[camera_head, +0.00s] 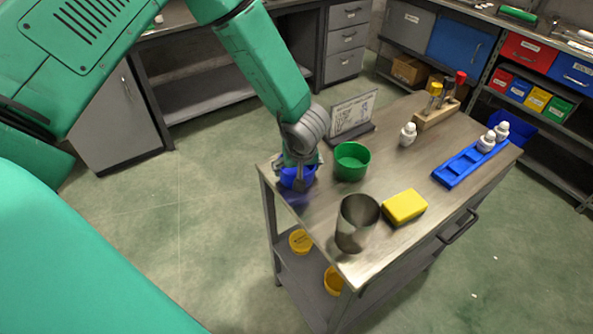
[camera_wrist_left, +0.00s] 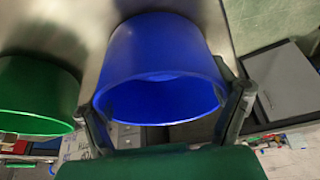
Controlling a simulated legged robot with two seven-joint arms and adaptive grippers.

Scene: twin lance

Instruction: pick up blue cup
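The blue cup (camera_head: 298,178) is at the near left corner of the metal cart top, upright. My left gripper (camera_head: 299,160) comes down over it from above, with a finger on each side. In the left wrist view the blue cup (camera_wrist_left: 160,60) fills the middle, and the fingers (camera_wrist_left: 168,115) lie against its two sides at the rim, so the gripper looks shut on it. A blue reflection shows on the cart top below the cup; I cannot tell whether its base touches the surface. My right gripper is not in view.
A green cup (camera_head: 352,161) stands close to the right; a sign (camera_head: 353,114) stands behind. A metal cup (camera_head: 357,222) and yellow sponge (camera_head: 405,207) are nearer the front. A white bottle (camera_head: 408,134), wooden rack (camera_head: 437,114) and blue tray (camera_head: 471,164) are farther right.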

